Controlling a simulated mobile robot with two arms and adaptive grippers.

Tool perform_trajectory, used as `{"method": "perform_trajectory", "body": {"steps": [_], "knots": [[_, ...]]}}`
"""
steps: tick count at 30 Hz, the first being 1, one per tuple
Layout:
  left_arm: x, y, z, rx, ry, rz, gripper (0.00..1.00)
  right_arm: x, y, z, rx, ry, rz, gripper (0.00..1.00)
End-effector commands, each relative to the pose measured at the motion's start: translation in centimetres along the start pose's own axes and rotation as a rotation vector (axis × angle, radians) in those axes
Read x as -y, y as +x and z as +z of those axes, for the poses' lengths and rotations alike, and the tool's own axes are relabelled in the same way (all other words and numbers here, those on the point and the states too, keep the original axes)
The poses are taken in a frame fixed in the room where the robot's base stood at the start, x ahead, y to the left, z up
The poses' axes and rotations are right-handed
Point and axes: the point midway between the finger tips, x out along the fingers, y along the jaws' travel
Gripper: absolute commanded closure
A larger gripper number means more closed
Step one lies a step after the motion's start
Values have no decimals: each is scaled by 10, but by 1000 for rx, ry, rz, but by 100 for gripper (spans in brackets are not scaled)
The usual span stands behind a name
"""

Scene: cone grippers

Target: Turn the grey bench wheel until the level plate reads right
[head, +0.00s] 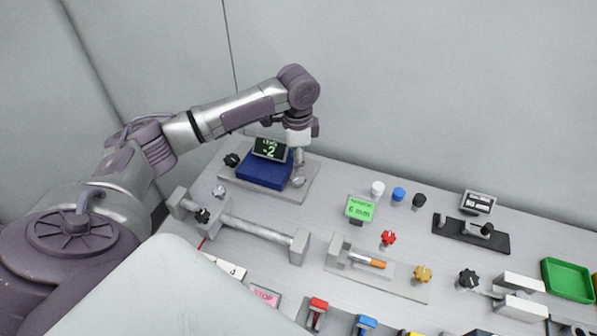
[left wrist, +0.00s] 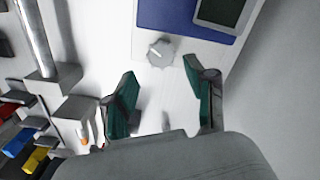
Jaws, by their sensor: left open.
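The grey bench wheel (head: 299,181) is a small lobed knob on a light base plate, at the front right of the blue level plate (head: 264,176). A dark display (head: 270,149) at the back of the plate shows green text with a 2; its sign is hard to read. My left gripper (head: 299,160) is above the wheel, pointing down. In the left wrist view the wheel (left wrist: 158,52) lies just ahead of the gap between the open, green-padded fingers (left wrist: 160,68), apart from them. My right gripper is not in view.
A black knob (head: 231,159) sits left of the blue plate. In front stands a bar fixture (head: 255,228) with end blocks. A green 6 mm sign (head: 360,208), several coloured knobs and a green tray (head: 567,280) are to the right. The wall is close behind.

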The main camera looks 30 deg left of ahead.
Motion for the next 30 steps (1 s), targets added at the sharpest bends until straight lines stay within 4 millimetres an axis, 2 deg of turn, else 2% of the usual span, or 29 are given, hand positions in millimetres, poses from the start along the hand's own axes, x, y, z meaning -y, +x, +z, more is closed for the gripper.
{"method": "perform_trajectory", "body": {"steps": [3,9,15,22,30], "knots": [[0,24,0,3,0,2,45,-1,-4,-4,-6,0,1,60],[0,51,0,0,0,0,45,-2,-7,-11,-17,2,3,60],[0,61,0,0,1,-1,45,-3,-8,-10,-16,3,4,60],[0,62,0,0,1,-1,45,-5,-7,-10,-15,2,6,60],[0,61,0,-1,1,-1,90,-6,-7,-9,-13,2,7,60]]}}
